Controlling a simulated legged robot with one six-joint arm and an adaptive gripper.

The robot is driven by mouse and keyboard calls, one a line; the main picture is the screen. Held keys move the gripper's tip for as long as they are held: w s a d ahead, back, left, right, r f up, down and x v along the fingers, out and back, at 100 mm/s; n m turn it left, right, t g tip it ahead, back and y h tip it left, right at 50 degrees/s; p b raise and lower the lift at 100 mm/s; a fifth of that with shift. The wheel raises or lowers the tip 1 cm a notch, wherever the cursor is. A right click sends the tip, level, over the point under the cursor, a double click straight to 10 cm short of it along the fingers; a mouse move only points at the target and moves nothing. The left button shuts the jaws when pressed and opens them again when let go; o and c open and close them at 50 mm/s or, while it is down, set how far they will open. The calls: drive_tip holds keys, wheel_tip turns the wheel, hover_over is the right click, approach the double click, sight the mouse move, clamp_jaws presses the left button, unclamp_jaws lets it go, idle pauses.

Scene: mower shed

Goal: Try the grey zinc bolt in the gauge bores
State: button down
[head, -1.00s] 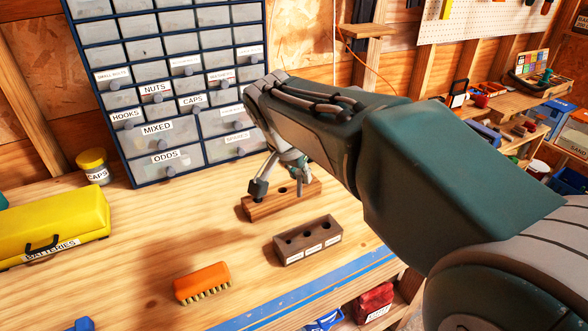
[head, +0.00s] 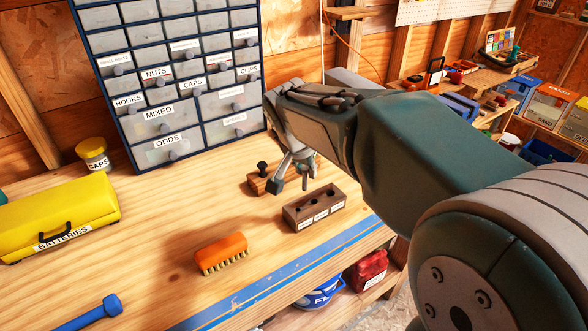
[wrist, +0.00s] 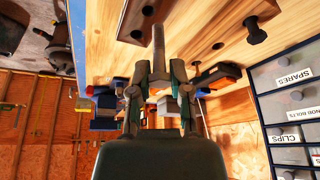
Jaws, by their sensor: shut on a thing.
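My gripper (wrist: 158,82) is shut on the grey zinc bolt (wrist: 158,45), whose shank sticks out beyond the fingertips in the wrist view. In the head view my gripper (head: 292,182) hangs above the bench, just behind the dark gauge block (head: 312,215); the held bolt is hard to make out there. The gauge block has a row of bores on top and white labels on its front. It also shows at the top of the wrist view (wrist: 132,22). The bolt appears clear of the bores, but its height above the block cannot be told.
A wooden rack (head: 257,188) with a dark bolt (head: 262,169) standing in it is behind the gauge block, partly hidden by my gripper. An orange brush (head: 221,250) lies in front. A yellow batteries case (head: 60,215) and a drawer cabinet (head: 170,90) stand left and behind.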

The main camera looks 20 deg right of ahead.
sight(303, 189)
drive_tip(key=shift+d, duration=0.3)
drive_tip(key=a+f, duration=0.1)
drive_tip(key=a, duration=0.1)
drive_tip(key=a+f, duration=0.1)
drive_tip(key=f, duration=0.1)
drive_tip(key=shift+a+f, duration=0.2)
drive_tip(key=shift+a, duration=0.2)
drive_tip(key=shift+d+f, duration=1.1)
drive_tip(key=shift+d, duration=0.25)
drive_tip(key=shift+a, duration=0.95)
drive_tip(key=shift+d, duration=0.95)
drive_tip(key=shift+a, duration=0.45)
drive_tip(key=shift+f, duration=0.15)
drive_tip(key=shift+d+r, duration=0.25)
drive_tip(key=shift+r, duration=0.05)
drive_tip(key=shift+s+a, duration=0.1)
drive_tip(key=shift+a, duration=0.25)
